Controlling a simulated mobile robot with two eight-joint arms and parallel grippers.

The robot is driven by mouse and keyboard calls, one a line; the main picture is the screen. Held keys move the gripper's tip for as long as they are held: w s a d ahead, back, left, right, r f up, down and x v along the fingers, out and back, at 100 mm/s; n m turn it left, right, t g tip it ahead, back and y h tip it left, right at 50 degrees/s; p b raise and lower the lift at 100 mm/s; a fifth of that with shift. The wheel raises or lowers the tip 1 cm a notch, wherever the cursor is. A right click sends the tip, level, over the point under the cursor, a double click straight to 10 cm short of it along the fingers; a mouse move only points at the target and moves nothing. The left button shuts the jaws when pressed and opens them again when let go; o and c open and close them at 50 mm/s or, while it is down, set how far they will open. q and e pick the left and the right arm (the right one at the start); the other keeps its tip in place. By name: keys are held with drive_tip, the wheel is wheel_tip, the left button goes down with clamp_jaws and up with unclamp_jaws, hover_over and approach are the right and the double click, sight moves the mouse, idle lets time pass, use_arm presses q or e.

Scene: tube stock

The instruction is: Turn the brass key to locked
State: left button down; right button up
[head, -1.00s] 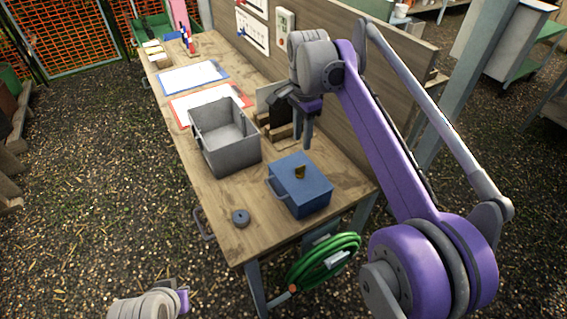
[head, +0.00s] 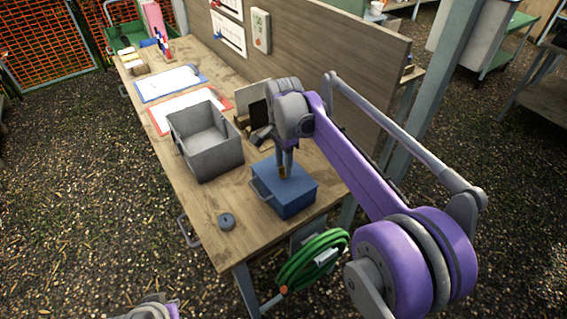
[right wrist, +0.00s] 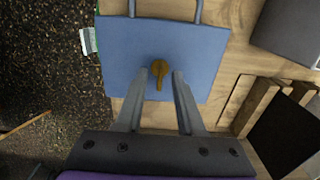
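The brass key (head: 282,173) stands in the top of the blue box (head: 296,199) on the bench. In the right wrist view the key (right wrist: 158,72) has a round end, with its narrow part pointing toward my palm. My right gripper (head: 284,174) is above the box with its fingertips down at the key. In the right wrist view my right gripper (right wrist: 162,73) is open, with one finger on each side of the key and gaps showing. Only a bit of my left arm shows at the bottom left edge of the head view; its fingers are not seen.
An open grey bin (head: 208,159) stands left of the box. A dark round disc (head: 226,221) lies near the bench's front edge. A wooden holder with a dark panel (right wrist: 281,132) is close by. A green hose (head: 312,262) hangs below the bench end.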

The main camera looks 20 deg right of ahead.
clamp_jaws()
idle(0.5)
drive_tip(key=n, duration=0.4)
drive_tip(key=shift+n+p, duration=0.3)
drive_tip(key=shift+n, duration=0.1)
drive_tip(key=n, duration=0.4)
drive_tip(key=shift+n, duration=0.3)
drive_tip(key=n, duration=0.4)
drive_tip(key=shift+n+p, duration=0.3)
drive_tip(key=shift+p, duration=0.05)
drive_tip(key=shift+n, duration=1.9)
